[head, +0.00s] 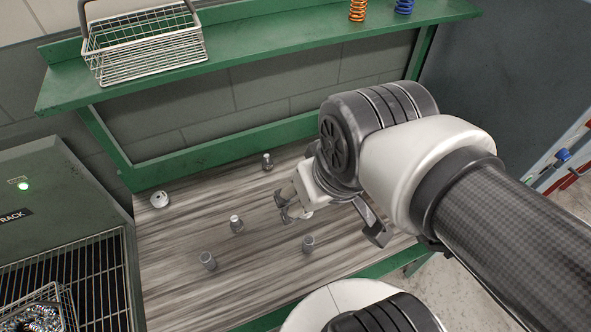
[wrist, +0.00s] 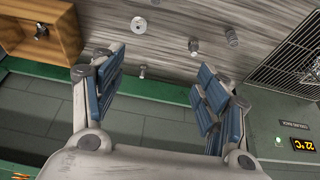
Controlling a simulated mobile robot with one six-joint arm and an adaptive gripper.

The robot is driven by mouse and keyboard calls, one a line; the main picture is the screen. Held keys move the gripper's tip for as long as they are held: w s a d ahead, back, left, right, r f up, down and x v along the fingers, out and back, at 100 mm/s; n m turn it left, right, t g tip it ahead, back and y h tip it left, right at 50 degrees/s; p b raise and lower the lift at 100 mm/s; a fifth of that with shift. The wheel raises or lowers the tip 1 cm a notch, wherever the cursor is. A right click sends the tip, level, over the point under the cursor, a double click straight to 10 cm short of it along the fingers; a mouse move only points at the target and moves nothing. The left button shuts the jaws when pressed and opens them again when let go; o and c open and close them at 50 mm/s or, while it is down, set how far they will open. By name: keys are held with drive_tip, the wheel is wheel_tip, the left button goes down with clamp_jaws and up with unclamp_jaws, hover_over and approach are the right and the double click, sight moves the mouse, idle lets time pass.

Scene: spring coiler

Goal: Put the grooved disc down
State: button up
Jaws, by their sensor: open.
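A pale round disc (head: 307,215) lies on the wood-grained bench, partly hidden behind my gripper (head: 331,226). In the wrist view this disc (wrist: 138,24) shows a dark centre and lies beyond the fingertips, apart from them. A second pale disc (head: 160,199) with dark marks on it lies at the back left of the bench. I cannot tell which of the two is the grooved disc. My gripper (wrist: 155,68) is open, its blue-padded fingers wide apart with nothing between them.
Several short grey pegs, one (head: 236,223) near mid-bench and one (head: 308,243) nearer the front, stand around the gripper. A rack machine (head: 60,190) is at left. A green shelf (head: 250,52) with a wire basket (head: 150,45) is above.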

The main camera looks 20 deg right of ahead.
drive_tip(key=w+d+f+n+g+p, duration=0.1)
drive_tip(key=w+d+f+g+p, duration=0.15)
drive_tip(key=w+f, duration=0.55)
drive_tip(key=n+p, duration=0.1)
hover_over(314, 220)
drive_tip(key=w+a, duration=0.1)
drive_tip(key=a, duration=0.1)
wheel_tip(314, 220, down, 7)
drive_tip(key=shift+g, duration=0.25)
drive_tip(key=f+b, duration=0.1)
drive_tip(key=f, duration=0.3)
drive_tip(key=w+f+b, duration=0.1)
drive_tip(key=f, duration=0.3)
drive_tip(key=f+b, duration=0.1)
drive_tip(key=f, duration=0.3)
drive_tip(key=shift+w+d+f+b, duration=0.1)
drive_tip(key=shift+w+f+b, duration=0.2)
drive_tip(key=shift+w+b, duration=0.1)
drive_tip(key=f, duration=0.1)
drive_tip(key=f+b, duration=0.1)
drive_tip(key=f, duration=0.1)
drive_tip(key=f+b, duration=0.1)
drive_tip(key=f, duration=0.1)
drive_tip(key=shift+w+d+f, duration=0.1)
drive_tip(key=shift+w+d, duration=0.05)
drive_tip(key=shift+w, duration=0.2)
drive_tip(key=shift+c, duration=0.4)
drive_tip(key=c, duration=1.4)
drive_tip(key=shift+r, duration=0.2)
